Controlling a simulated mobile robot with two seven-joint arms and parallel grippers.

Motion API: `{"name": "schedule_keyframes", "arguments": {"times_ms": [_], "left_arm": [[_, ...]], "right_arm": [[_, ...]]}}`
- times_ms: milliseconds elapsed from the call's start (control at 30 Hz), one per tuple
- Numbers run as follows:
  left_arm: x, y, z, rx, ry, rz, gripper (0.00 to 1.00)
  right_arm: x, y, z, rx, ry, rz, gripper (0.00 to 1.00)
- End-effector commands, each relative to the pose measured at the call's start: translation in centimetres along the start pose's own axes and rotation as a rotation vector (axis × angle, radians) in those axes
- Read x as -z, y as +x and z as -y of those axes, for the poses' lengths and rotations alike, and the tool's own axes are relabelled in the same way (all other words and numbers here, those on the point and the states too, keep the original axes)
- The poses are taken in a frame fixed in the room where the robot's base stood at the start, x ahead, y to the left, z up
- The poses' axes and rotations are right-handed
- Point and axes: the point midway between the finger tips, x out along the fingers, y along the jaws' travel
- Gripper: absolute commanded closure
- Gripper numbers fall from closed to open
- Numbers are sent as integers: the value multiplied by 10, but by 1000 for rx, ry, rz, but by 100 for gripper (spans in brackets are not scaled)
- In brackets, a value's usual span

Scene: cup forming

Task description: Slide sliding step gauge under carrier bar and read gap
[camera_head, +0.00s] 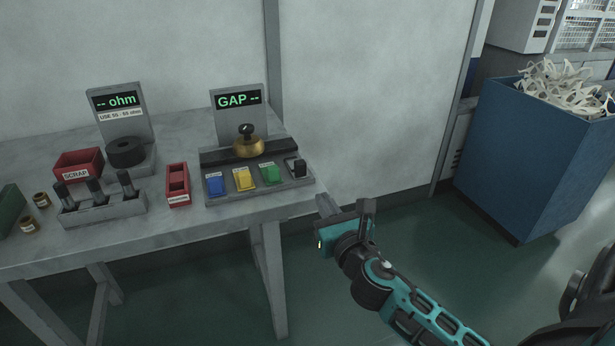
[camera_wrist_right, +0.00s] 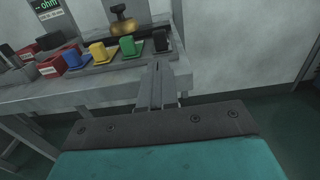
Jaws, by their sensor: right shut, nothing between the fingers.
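The gap station (camera_head: 307,181) stands at the right end of the grey table, with a display (camera_head: 238,99) reading "GAP --". A dark bar (camera_head: 222,157) runs along it with a brass knob-topped piece (camera_head: 249,146) at its middle. Blue (camera_head: 216,187), yellow (camera_head: 243,179) and green (camera_head: 269,173) blocks and a black piece (camera_head: 296,167) sit along its front. I cannot tell which piece is the step gauge. My right gripper (camera_head: 324,203) is shut and empty, just off the table's right end; its fingers (camera_wrist_right: 157,68) point toward the black piece (camera_wrist_right: 160,40) in the wrist view.
On the table (camera_head: 188,228) are a small red bin (camera_head: 177,186), a red scrap bin (camera_head: 79,164), a grey rack (camera_head: 102,210) and an ohm station (camera_head: 119,121). A tall blue bin (camera_head: 520,150) with pale scrap stands right. The floor between is clear.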

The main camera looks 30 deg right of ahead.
Motion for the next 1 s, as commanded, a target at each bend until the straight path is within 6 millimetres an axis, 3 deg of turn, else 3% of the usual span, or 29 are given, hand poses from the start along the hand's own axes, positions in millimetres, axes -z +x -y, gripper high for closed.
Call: {"name": "schedule_keyframes", "arguments": {"times_ms": [300,500,700,1000], "left_arm": [[-6,2,0,1,-1,5,57],[-12,3,0,1,-4,11,57],[-14,4,-1,1,-9,12,57],[-14,5,-2,1,-13,11,57]], "right_arm": [[0,61,0,0,2,2,100],[1,91,0,-1,3,0,100],[1,105,-1,-1,4,-1,100],[1,107,-1,-1,3,-2,100]]}}
